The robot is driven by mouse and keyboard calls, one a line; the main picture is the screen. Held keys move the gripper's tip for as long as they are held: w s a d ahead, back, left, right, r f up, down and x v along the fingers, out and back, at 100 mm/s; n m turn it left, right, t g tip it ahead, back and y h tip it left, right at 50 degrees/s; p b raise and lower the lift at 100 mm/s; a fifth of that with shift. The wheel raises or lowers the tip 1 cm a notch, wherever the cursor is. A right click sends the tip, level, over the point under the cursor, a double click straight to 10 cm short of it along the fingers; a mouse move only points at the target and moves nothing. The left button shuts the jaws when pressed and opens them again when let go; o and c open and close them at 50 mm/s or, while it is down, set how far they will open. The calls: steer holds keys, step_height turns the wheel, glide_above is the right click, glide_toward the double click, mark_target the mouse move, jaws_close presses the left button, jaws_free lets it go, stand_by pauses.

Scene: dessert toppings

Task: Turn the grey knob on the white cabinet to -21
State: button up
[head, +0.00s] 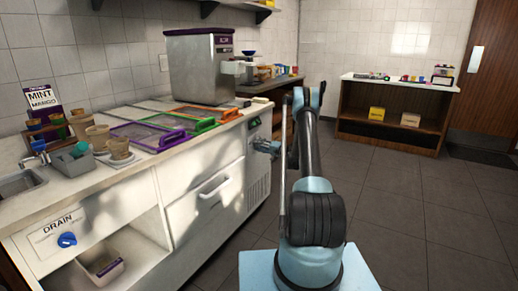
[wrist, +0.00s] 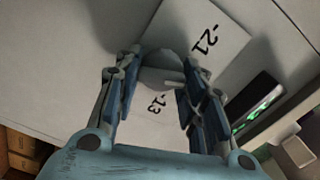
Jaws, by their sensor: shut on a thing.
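The grey knob (wrist: 163,72) sits on a white label plate on the white cabinet (wrist: 60,60), between my fingers in the wrist view. My gripper (wrist: 158,88) is shut on it, one blue finger on each side. The mark "-21" (wrist: 205,40) shows above right of the knob and "-13" (wrist: 158,103) below it. A pale pointer on the knob juts to the right; I cannot tell exactly which mark it lines up with. In the head view my gripper (head: 266,147) is at the right end of the white cabinet (head: 205,180); the knob is hidden there.
A black display with green light (wrist: 258,112) is right of the knob. The counter holds trays with purple, green and orange rims (head: 150,135) and a steel machine (head: 200,68). A blue drain knob (head: 67,239) is at front left. The floor (head: 400,220) to the right is clear.

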steer(key=n, duration=0.4)
steer(key=shift+s+n, duration=0.1)
steer(key=shift+n, duration=2)
steer(key=shift+r, duration=0.1)
steer(key=o, duration=1.1)
steer(key=shift+c, duration=0.2)
steer(key=v, duration=1.2)
